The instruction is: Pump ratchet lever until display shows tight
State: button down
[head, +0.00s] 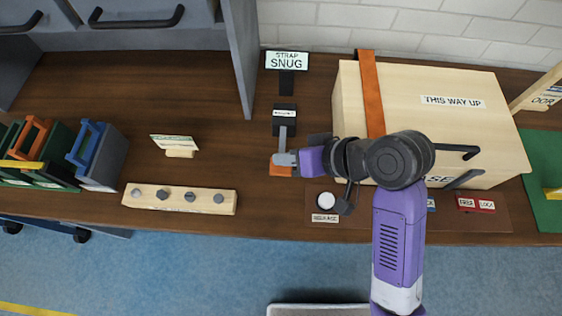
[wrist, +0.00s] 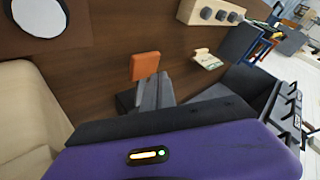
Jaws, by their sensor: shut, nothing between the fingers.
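The display (head: 287,60) stands at the back of the bench and reads "STRAP SNUG". In front of it is the dark ratchet block (head: 285,113) with a small white label. A grey lever (head: 283,132) runs from the block toward the front. My gripper (head: 284,159) is shut and empty at the lever's front end; I cannot tell whether they touch. An orange piece (head: 279,170) shows just in front of the fingers, and also in the wrist view (wrist: 145,66). The orange strap (head: 371,95) runs over the wooden crate (head: 440,85).
A round white button (head: 326,200) labelled "RELEASE" sits at front right, near my wrist. A wooden block with several bolts (head: 180,199) lies at front left. A small sign (head: 174,145) stands behind it. Dark bins (head: 100,158) stand far left. Bare bench lies between.

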aim_at(288, 169)
jog(key=shift+f, duration=1.3)
dwell(1.4)
jog(key=shift+s+d+f+b, duration=0.15)
jog(key=shift+f+b, duration=0.2)
jog(key=shift+f, duration=0.25)
jog(key=shift+d+f+b, duration=0.15)
jog(key=shift+f+b, duration=0.15)
jog(key=shift+f, duration=0.3)
dwell(0.4)
jog(key=shift+f, duration=0.15)
jog(key=shift+w+r, duration=0.3)
jog(key=shift+r, duration=0.15)
jog(key=shift+w+r+p, duration=0.15)
jog(key=shift+r+p, duration=0.85)
jog(key=shift+p, duration=0.05)
jog(key=shift+r+p, duration=0.95)
jog(key=shift+p, duration=0.15)
jog(key=shift+r+p, duration=0.45)
jog(key=shift+p, duration=0.15)
jog(key=shift+a, duration=0.15)
